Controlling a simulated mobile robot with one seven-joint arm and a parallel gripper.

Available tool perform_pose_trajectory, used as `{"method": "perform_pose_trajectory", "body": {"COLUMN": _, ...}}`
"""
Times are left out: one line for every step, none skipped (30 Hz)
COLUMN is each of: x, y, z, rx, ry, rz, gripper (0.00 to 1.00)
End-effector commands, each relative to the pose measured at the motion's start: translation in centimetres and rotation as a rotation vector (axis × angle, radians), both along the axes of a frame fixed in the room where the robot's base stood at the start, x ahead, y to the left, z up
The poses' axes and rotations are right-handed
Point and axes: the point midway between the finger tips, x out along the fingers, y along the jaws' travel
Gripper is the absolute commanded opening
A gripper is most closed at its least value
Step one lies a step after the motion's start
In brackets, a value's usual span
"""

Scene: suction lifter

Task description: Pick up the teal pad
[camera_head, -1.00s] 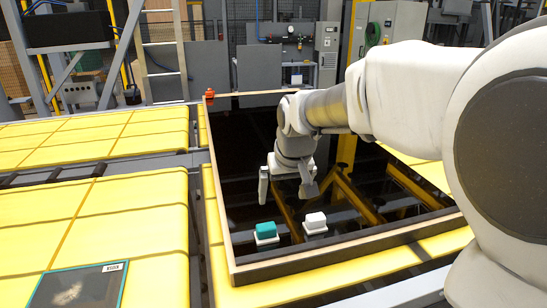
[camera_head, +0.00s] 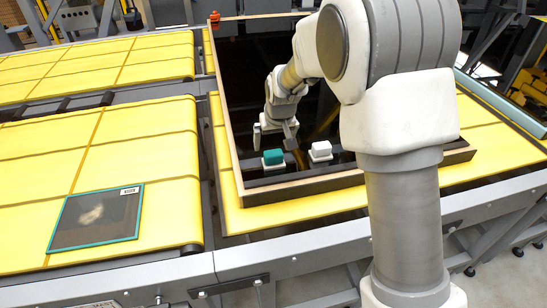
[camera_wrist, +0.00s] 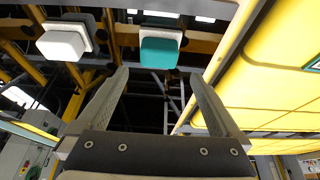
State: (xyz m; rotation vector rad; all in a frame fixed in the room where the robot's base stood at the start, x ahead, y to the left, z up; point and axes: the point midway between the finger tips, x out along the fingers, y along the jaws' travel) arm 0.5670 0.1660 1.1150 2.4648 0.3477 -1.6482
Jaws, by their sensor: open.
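The teal pad (camera_head: 273,157) is a small block on a light base, at the near end of the dark framed panel (camera_head: 240,90). In the wrist view the teal pad (camera_wrist: 159,52) is at the top centre, beyond the fingertips. My gripper (camera_head: 276,132) is open and empty, just above and behind the pad in the head view. In the wrist view its two fingers (camera_wrist: 160,85) are spread, with the pad roughly in line with the gap and apart from them.
A white pad (camera_head: 321,149) sits right of the teal one, and left of it in the wrist view (camera_wrist: 63,45). The panel's raised wooden rim (camera_head: 330,185) runs close in front of both. A teal-edged picture board (camera_head: 97,218) lies on the yellow surface (camera_head: 150,150) at left.

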Motion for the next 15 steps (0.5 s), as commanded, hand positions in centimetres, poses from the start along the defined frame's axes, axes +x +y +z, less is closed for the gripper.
{"method": "perform_pose_trajectory", "body": {"x": 0.1, "y": 0.0, "z": -0.2, "rx": 0.0, "ry": -0.001, "rz": 0.0, "gripper": 1.0}}
{"method": "perform_pose_trajectory", "body": {"x": 0.1, "y": 0.0, "z": -0.3, "rx": 0.0, "ry": -0.001, "rz": 0.0, "gripper": 1.0}}
{"method": "perform_pose_trajectory", "body": {"x": 0.2, "y": 0.0, "z": -0.5, "rx": 0.001, "ry": -0.001, "rz": -0.001, "gripper": 1.0}}
{"method": "perform_pose_trajectory", "body": {"x": 0.2, "y": 0.0, "z": -0.7, "rx": 0.0, "ry": 0.0, "rz": -0.001, "gripper": 1.0}}
{"method": "perform_pose_trajectory", "body": {"x": 0.2, "y": 0.0, "z": -1.0, "rx": 0.0, "ry": 0.002, "rz": -0.001, "gripper": 1.0}}
{"method": "perform_pose_trajectory", "body": {"x": 0.2, "y": -0.1, "z": -1.5, "rx": 0.0, "ry": 0.003, "rz": -0.002, "gripper": 1.0}}
{"method": "perform_pose_trajectory", "body": {"x": 0.3, "y": -0.1, "z": -1.9, "rx": 0.0, "ry": 0.004, "rz": -0.002, "gripper": 1.0}}
{"method": "perform_pose_trajectory", "body": {"x": 0.3, "y": -0.1, "z": -2.4, "rx": -0.001, "ry": 0.005, "rz": -0.002, "gripper": 1.0}}
{"method": "perform_pose_trajectory", "body": {"x": 0.4, "y": -0.2, "z": -3.0, "rx": 0.0, "ry": 0.004, "rz": -0.002, "gripper": 1.0}}
{"method": "perform_pose_trajectory", "body": {"x": 0.5, "y": -0.2, "z": -3.4, "rx": -0.001, "ry": 0.005, "rz": -0.002, "gripper": 1.0}}
{"method": "perform_pose_trajectory", "body": {"x": 0.7, "y": -0.1, "z": -3.8, "rx": 0.0, "ry": 0.003, "rz": -0.001, "gripper": 1.0}}
{"method": "perform_pose_trajectory", "body": {"x": 0.9, "y": 0.0, "z": -4.2, "rx": 0.0, "ry": 0.002, "rz": -0.001, "gripper": 1.0}}
{"method": "perform_pose_trajectory", "body": {"x": 1.0, "y": 0.0, "z": -4.5, "rx": 0.0, "ry": 0.001, "rz": -0.001, "gripper": 1.0}}
{"method": "perform_pose_trajectory", "body": {"x": 1.1, "y": 0.0, "z": -4.8, "rx": 0.0, "ry": 0.002, "rz": -0.001, "gripper": 1.0}}
{"method": "perform_pose_trajectory", "body": {"x": 1.2, "y": 0.1, "z": -5.0, "rx": 0.0, "ry": 0.001, "rz": -0.001, "gripper": 1.0}}
